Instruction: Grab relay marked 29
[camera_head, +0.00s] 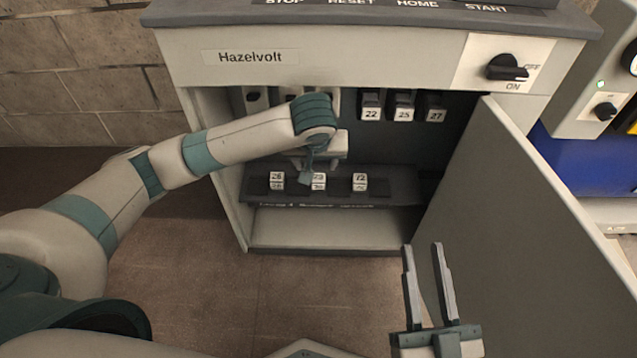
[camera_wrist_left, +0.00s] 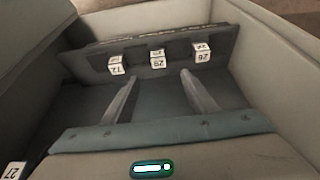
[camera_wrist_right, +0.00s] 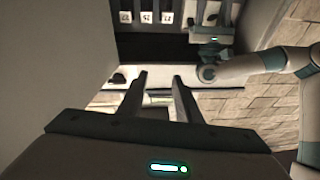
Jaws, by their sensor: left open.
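The relay marked 29 (camera_head: 318,179) is the middle of three relays on the low shelf of the open cabinet. It also shows upside down in the left wrist view (camera_wrist_left: 157,60), between and beyond the fingertips. My left gripper (camera_head: 311,172) reaches into the cabinet, close to relay 29 and partly covering it. In the left wrist view its fingers (camera_wrist_left: 159,78) are apart with nothing between them. The relay marked 72 (camera_head: 360,181) stands right of 29; one that seems marked 26 (camera_head: 277,179) stands left. My right gripper (camera_head: 422,252) is open and empty, before the cabinet door.
Relays 22 (camera_head: 371,110), 25 (camera_head: 403,110) and 27 (camera_head: 435,110) sit in an upper row, right of my left wrist. The open door (camera_head: 540,210) bounds the right side. The cabinet's floor (camera_head: 330,230) below the shelf is bare. A rotary switch (camera_head: 507,68) sits above.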

